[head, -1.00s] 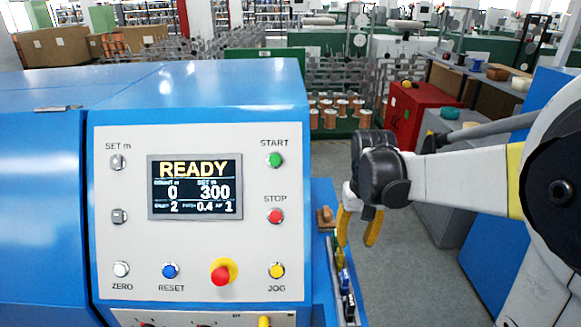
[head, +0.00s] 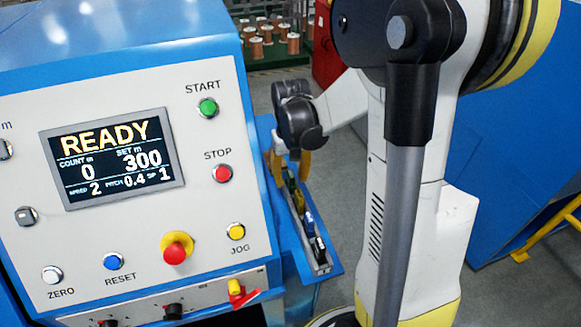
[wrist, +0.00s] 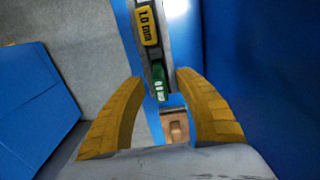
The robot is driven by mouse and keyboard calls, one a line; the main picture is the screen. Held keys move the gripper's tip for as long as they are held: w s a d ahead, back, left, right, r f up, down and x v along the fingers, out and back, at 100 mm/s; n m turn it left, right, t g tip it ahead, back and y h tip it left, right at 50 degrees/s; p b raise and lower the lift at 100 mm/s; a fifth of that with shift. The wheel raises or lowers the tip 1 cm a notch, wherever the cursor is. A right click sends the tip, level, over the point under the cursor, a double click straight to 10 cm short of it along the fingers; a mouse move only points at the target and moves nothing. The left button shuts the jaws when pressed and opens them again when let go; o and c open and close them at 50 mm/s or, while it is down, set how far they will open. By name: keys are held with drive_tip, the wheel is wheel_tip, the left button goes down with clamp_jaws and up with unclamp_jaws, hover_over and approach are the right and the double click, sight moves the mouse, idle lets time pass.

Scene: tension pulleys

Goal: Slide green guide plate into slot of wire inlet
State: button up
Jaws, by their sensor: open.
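The green guide plate (wrist: 160,82) stands at one end of a narrow grey rack (wrist: 151,50) in the wrist view, beside a yellow plate (wrist: 149,25) marked 1.0 mm. In the head view the green plate is small and partly hidden by the fingers. My gripper (wrist: 160,80) is open, with its yellow fingers either side of the line of the green plate, which shows between the tips. I cannot tell how far below them it is. In the head view my gripper (head: 291,168) hangs over the rack's far end. I cannot make out the wire inlet or its slot.
A blue plate (head: 308,222) and a black plate (head: 319,246) stand nearer in the same rack, on a blue shelf beside the machine's control panel (head: 150,170). A brown block (wrist: 177,128) lies past the green plate. Grey floor is clear right of the shelf.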

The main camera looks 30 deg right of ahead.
drive_tip(key=shift+f, duration=0.8)
clamp_jaws()
drive_tip(key=shift+r+p, duration=0.9)
drive_tip(key=shift+r, duration=0.6)
drive_tip(key=shift+r, duration=0.35)
drive_tip(key=shift+r+p, duration=0.3)
drive_tip(key=shift+p, duration=0.15)
drive_tip(key=shift+r, duration=0.25)
